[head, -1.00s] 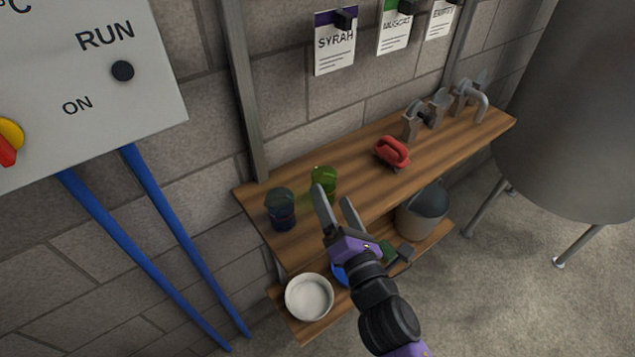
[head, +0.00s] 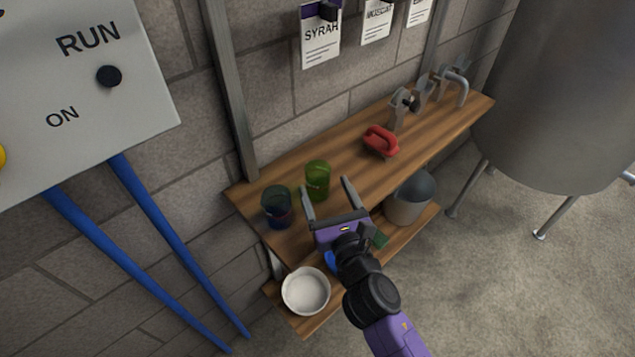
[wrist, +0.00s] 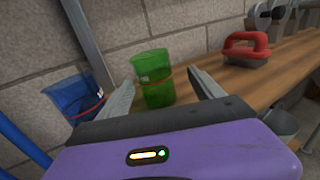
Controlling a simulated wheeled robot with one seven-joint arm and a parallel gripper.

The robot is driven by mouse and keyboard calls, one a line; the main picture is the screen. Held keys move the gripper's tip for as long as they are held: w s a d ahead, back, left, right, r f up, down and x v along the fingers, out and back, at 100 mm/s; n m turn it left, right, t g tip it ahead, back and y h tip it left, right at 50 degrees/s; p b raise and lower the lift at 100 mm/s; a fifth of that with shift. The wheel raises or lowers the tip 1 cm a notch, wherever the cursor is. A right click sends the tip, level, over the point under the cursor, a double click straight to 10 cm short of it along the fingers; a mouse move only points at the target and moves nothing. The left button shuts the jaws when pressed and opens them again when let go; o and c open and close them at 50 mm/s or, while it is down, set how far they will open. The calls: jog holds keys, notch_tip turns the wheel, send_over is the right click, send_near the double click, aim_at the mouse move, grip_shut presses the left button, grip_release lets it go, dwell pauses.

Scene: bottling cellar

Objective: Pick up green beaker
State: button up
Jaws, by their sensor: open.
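The green beaker (head: 317,180) stands upright on the upper wooden shelf, near its left end and close to the wall.
A blue beaker (head: 277,207) stands just left of the green one, close to my left finger. A red-handled tool (head: 381,141) and metal clamps and fittings (head: 428,96) lie farther right on the shelf (head: 350,155). A white bowl (head: 306,291) and grey bucket (head: 409,197) are below.

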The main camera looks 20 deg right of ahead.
aim_at(315, 171)
jog(key=w, duration=0.6)
jog(key=shift+w+r, duration=0.15)
jog(key=shift+w, duration=0.25)
jog(key=c, duration=1.4)
jog(key=shift+c, duration=0.3)
jog(key=shift+r, duration=0.15)
